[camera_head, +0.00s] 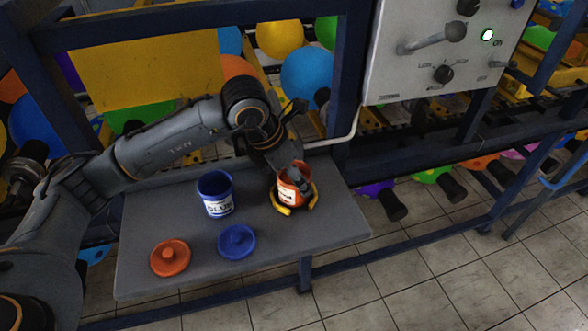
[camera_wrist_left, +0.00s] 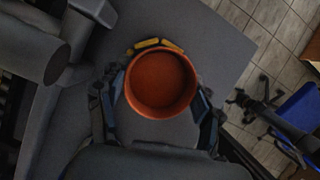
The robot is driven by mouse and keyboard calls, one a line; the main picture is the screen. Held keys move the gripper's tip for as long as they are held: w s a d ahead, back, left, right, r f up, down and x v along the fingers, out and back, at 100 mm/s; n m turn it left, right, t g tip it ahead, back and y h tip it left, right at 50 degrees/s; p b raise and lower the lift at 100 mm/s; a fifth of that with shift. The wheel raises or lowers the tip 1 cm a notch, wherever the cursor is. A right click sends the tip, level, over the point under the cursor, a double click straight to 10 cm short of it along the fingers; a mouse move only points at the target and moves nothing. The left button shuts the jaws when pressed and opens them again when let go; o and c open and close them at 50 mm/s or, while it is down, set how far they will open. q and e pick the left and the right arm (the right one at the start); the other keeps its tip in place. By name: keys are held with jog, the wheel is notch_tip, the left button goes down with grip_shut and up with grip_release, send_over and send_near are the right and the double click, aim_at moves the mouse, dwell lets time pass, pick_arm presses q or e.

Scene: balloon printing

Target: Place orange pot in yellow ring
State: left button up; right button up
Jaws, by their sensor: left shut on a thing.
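The orange pot (camera_head: 288,191), open at the top with a pale label, is upright at the right part of the grey table. My left gripper (camera_head: 291,173) is shut on it from behind. In the left wrist view, the fingers (camera_wrist_left: 160,104) hold the pot (camera_wrist_left: 161,82) on both sides, and I look into its empty-looking inside. Yellow ring pieces (camera_head: 283,210) show at the front and right of the pot's base; others (camera_wrist_left: 158,44) show beyond its rim in the wrist view. The pot is over or within the ring; I cannot tell whether its bottom touches the table. My right gripper is out of view.
On the grey table (camera_head: 150,217) stand a blue glue pot (camera_head: 216,194), an orange lid (camera_head: 170,258) and a blue lid (camera_head: 236,242). A grey control box (camera_head: 410,75) hangs at the upper right. The table's right front part is clear.

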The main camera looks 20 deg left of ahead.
pick_arm(q)
jog(key=shift+f, duration=0.2)
jog(key=o, duration=1.3)
jog(key=shift+r, duration=0.2)
jog(key=shift+s+a+r, duration=0.1)
jog(key=shift+r, duration=0.15)
jog(key=b+v, duration=0.3)
jog(key=v, duration=0.8)
jog(key=shift+r, duration=0.2)
